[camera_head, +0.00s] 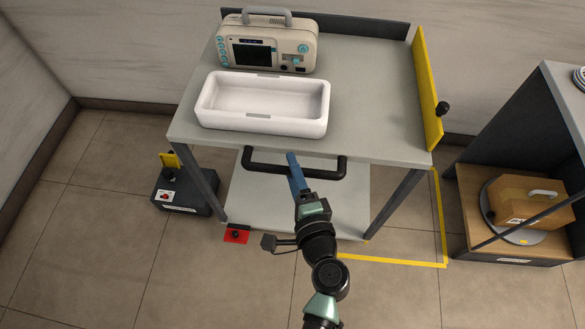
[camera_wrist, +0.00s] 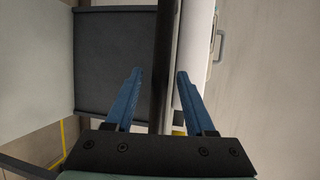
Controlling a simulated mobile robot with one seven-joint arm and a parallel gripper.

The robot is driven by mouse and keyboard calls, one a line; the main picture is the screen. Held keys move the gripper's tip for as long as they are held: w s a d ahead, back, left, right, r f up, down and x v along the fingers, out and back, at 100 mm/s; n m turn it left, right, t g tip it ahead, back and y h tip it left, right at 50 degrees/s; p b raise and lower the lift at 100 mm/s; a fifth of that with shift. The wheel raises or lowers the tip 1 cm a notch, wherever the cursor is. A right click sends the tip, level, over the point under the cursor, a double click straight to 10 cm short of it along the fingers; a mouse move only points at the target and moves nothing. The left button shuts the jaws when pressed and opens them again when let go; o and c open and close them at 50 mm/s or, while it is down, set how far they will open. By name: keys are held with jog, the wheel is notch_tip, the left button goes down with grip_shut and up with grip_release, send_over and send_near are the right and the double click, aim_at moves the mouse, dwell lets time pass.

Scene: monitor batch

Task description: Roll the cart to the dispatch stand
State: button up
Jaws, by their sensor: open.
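The cart appears to be the grey-topped table (camera_head: 370,110) with dark legs, a lower shelf and a black bar handle (camera_head: 265,168) along its front. My gripper (camera_head: 293,160) is at the middle of this handle, its blue fingers crossing it in the head view. In the wrist view, my gripper (camera_wrist: 160,78) is open, and the black bar (camera_wrist: 163,50) runs between its two fingers, apart from both. How deep the bar sits is unclear. No stand is plainly marked as dispatch; a dark shelf unit (camera_head: 510,115) stands at right.
A beige monitor (camera_head: 300,45) and an empty white tray (camera_head: 265,125) are on the tabletop, with a yellow panel (camera_head: 425,85) at its right edge. A red tab (camera_head: 236,236) is low at left. A dark box (camera_head: 190,197) stands left. Yellow tape (camera_head: 443,230) marks the floor.

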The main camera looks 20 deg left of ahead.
jog(key=shift+w+a, duration=0.2)
jog(key=shift+w, duration=0.05)
grip_shut()
dwell(1.4)
